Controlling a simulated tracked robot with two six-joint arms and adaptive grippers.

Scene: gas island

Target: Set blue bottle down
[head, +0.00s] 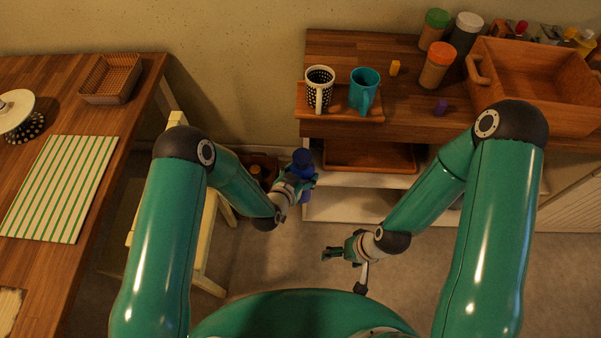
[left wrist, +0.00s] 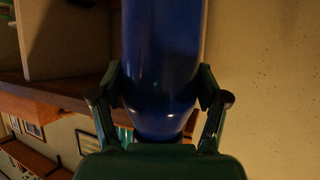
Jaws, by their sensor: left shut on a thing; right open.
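The blue bottle (head: 302,160) is in my left gripper (head: 303,183), in front of the wooden island's left end in the head view. In the left wrist view the blue bottle (left wrist: 162,60) stands between the two fingers of my left gripper (left wrist: 160,100), which are shut on its sides. Part of the bottle is hidden by the gripper in the head view. My right gripper (head: 333,254) is open and empty, low over the floor in front of the island.
The island top (head: 335,50) bears a small tray (head: 345,115) with a dotted mug (head: 319,88) and a teal mug (head: 364,88). Several jars and a large wooden crate (head: 535,75) stand to the right. A lower shelf holds a wooden tray (head: 370,158). A table (head: 60,105) is at left.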

